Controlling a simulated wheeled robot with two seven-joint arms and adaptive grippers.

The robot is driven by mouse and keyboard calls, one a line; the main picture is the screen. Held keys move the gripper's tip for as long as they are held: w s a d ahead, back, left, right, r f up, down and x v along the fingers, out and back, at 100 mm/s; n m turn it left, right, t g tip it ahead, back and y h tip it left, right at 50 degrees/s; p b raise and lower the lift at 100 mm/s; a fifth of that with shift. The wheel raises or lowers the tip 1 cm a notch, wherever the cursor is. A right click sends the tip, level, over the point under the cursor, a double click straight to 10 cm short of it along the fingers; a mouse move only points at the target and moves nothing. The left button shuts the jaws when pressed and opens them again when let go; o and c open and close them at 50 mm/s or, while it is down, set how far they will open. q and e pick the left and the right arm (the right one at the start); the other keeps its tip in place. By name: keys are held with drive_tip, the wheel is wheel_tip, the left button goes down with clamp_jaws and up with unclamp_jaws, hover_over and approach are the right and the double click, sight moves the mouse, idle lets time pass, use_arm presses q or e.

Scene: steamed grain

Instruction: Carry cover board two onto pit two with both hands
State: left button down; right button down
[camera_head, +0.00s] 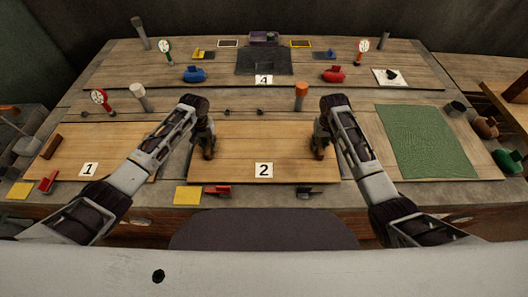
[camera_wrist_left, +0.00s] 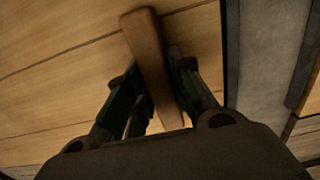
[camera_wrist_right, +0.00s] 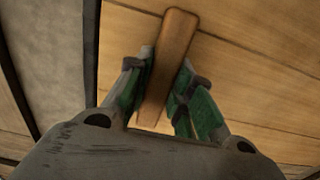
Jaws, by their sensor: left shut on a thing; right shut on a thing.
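Cover board two (camera_head: 262,143) is a pale wooden board with a white "2" label, in the middle of the head view. My left gripper (camera_head: 207,148) is shut on its left handle, a brown wooden bar (camera_wrist_left: 147,45) seen between the fingers in the left wrist view. My right gripper (camera_head: 320,148) is shut on its right handle, a similar bar (camera_wrist_right: 170,55) in the right wrist view. The board looks about level. Pit two is not visible; the board hides what lies under it, and I cannot tell whether the board rests or hangs slightly above.
Board "1" (camera_head: 75,145) lies to the left and a green mat (camera_head: 425,140) to the right. An orange-topped post (camera_head: 301,97) stands behind the board. A yellow square (camera_head: 187,195), a red piece (camera_head: 218,190) and a dark piece (camera_head: 306,192) lie along the front edge.

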use_arm(q)
drive_tip(key=shift+d, duration=0.1)
use_arm(e)
drive_tip(key=shift+a, duration=0.1)
use_arm(q)
drive_tip(key=c, duration=1.7)
unclamp_jaws()
drive_tip(key=shift+f, duration=0.15)
use_arm(e)
drive_tip(key=c, duration=1.7)
unclamp_jaws()
drive_tip(key=shift+f, duration=0.2)
use_arm(q)
drive_tip(key=o, duration=0.4)
use_arm(e)
drive_tip(key=o, duration=0.4)
drive_tip(key=shift+r, duration=0.1)
use_arm(q)
drive_tip(key=shift+o, duration=0.2)
use_arm(e)
drive_tip(key=shift+o, duration=0.2)
use_arm(q)
wheel_tip(320, 180, up, 12)
use_arm(e)
wheel_tip(320, 180, up, 12)
